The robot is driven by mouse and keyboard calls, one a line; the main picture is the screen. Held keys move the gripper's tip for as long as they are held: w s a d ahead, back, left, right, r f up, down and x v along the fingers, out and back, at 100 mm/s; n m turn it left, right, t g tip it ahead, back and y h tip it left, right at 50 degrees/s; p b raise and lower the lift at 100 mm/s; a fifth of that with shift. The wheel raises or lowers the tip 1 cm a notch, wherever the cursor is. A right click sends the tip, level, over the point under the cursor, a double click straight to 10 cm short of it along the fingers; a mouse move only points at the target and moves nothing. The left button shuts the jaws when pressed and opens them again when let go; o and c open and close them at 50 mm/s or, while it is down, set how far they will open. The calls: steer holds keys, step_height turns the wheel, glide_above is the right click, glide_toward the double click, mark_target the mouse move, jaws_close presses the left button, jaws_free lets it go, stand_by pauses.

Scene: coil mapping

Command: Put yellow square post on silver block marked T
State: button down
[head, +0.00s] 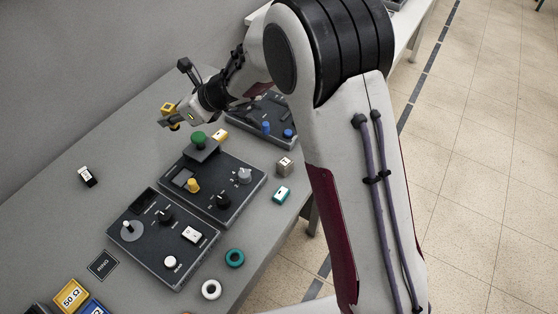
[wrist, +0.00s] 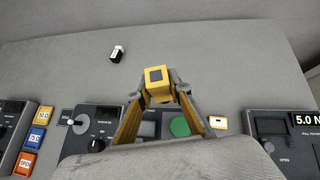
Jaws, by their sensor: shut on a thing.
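My gripper (wrist: 158,90) is shut on the yellow square post (wrist: 156,76), whose end shows a dark square in the wrist view. In the head view my gripper (head: 172,118) holds the yellow post (head: 168,107) above the bare back part of the table, left of the green knob. A small silver-grey block (head: 285,165) with a dark mark on top stands near the table's front right edge, well to the right of my gripper. Its letter is too small to read. Nothing is on top of it. I cannot make it out in the wrist view.
Dark control panels (head: 160,240) with knobs fill the table's middle. A teal block (head: 281,195), a teal ring (head: 235,258) and a white ring (head: 211,290) lie near the front edge. A black-and-white block (head: 87,176) stands alone at the left, with bare table around it.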

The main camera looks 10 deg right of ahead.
steer(key=d+r+m+t+h, duration=0.1)
steer(key=d+m+t+h, duration=0.15)
steer(key=d, duration=1.85)
steer(key=s+d+m, duration=0.1)
steer(key=s+d, duration=0.3)
steer(key=d, duration=0.4)
steer(key=shift+n+g+y, duration=0.55)
steer(key=s, duration=0.1)
steer(key=s+a+f, duration=0.1)
steer(key=s, duration=0.3)
steer(key=shift+s+a+f, duration=0.2)
steer(key=shift+f, duration=2.95)
